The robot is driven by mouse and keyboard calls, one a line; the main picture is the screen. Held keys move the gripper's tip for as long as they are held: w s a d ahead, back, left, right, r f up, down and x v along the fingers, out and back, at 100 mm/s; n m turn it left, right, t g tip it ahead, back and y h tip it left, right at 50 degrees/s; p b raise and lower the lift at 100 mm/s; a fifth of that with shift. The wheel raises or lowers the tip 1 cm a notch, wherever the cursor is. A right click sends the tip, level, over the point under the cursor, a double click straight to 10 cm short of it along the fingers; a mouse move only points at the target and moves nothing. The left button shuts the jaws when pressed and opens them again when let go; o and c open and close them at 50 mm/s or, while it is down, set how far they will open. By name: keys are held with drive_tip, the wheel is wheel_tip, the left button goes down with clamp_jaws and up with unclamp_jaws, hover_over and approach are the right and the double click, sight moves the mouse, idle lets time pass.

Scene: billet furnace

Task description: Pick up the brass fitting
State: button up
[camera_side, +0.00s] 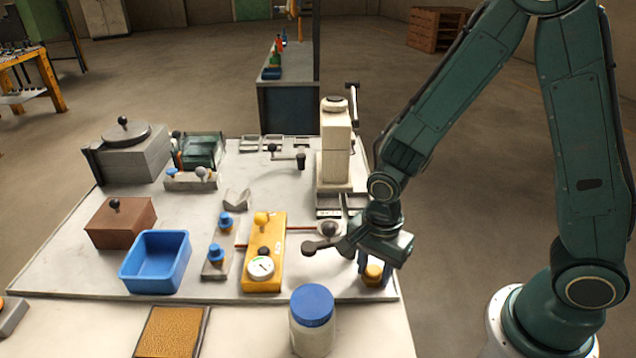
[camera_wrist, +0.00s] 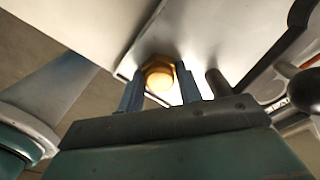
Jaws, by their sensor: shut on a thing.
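The brass fitting (camera_side: 374,273) is a small gold piece near the front right corner of the grey table. My gripper (camera_side: 374,268) points down over it, with its blue fingers on either side. In the wrist view the fitting (camera_wrist: 159,74) shows a hexagonal outline with a bright round face. It sits between the two blue fingertips of my gripper (camera_wrist: 158,84), which are shut on it. I cannot tell whether the fitting touches the table or is slightly above it.
A dark lever with a ball knob (camera_side: 312,247) stands close left of my gripper. A white machine column (camera_side: 336,150) rises behind it. A yellow gauge block (camera_side: 263,268), a blue bin (camera_side: 156,262) and a blue-lidded jar (camera_side: 312,320) are further left or in front.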

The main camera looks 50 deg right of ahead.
sight(374, 268)
drive_tip(key=shift+r, duration=0.1)
wheel_tip(374, 268, up, 20)
idle(0.9)
drive_tip(key=shift+w, duration=0.1)
idle(0.5)
drive_tip(key=w+d+r+m, duration=0.1)
drive_tip(key=w+d+m, duration=0.1)
drive_tip(key=w, duration=0.6)
drive_tip(key=w+d+m, duration=0.2)
drive_tip(key=w+d, duration=0.1)
drive_tip(key=w, duration=0.4)
drive_tip(key=f, duration=1.5)
drive_tip(key=shift+w+a+f, duration=0.1)
drive_tip(key=shift+a+f, duration=0.1)
drive_tip(key=shift+a, duration=0.05)
drive_tip(key=shift+f, duration=0.1)
drive_tip(key=shift+f, duration=2.05)
drive_tip(key=shift+f, duration=0.1)
